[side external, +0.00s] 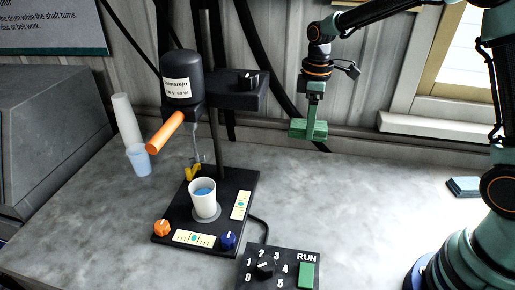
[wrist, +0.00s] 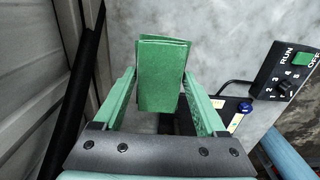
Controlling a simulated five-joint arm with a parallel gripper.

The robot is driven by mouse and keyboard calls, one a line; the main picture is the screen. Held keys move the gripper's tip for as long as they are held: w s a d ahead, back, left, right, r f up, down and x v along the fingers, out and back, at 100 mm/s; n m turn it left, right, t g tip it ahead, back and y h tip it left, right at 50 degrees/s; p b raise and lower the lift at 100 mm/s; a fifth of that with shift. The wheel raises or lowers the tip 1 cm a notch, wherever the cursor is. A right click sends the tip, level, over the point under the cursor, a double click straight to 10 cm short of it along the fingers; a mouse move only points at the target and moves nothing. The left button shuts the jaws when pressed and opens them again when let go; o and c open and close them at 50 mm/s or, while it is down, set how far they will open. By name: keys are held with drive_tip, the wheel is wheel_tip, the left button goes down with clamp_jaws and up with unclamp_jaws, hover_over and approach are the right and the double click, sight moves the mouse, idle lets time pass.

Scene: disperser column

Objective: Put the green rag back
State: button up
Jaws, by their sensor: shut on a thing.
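The green rag (side external: 300,129) is a folded block of cloth held in the air, right of the disperser column and in front of the back wall. It also shows in the wrist view (wrist: 163,75), upright between the two fingers. My gripper (side external: 312,118) points down and is shut on the rag. In the wrist view both green fingers of my gripper (wrist: 160,90) stand at the rag's sides. The rag appears clear of the bench in the side view.
The disperser (side external: 182,78) with its orange handle (side external: 165,132) stands left. A white cup (side external: 204,198) of blue liquid sits on its base. Stacked cups (side external: 126,122) stand further left. A control box (side external: 277,270) lies in front, a blue folded cloth (side external: 464,186) at right. The bench's middle right is clear.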

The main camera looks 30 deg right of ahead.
sight(303, 175)
wheel_tip(303, 175, down, 14)
drive_tip(key=shift+f, duration=0.1)
idle(0.4)
drive_tip(key=o, duration=1.2)
drive_tip(key=shift+f, duration=0.1)
drive_tip(key=shift+o, duration=0.2)
wheel_tip(303, 175, up, 12)
drive_tip(key=shift+r, duration=0.25)
drive_tip(key=s+r+m+t, duration=0.5)
drive_tip(key=s+r+m, duration=0.4)
drive_tip(key=s+r, duration=0.3)
drive_tip(key=shift+s+a+t, duration=0.3)
drive_tip(key=shift+s+a, duration=0.15)
drive_tip(key=shift+s, duration=1.45)
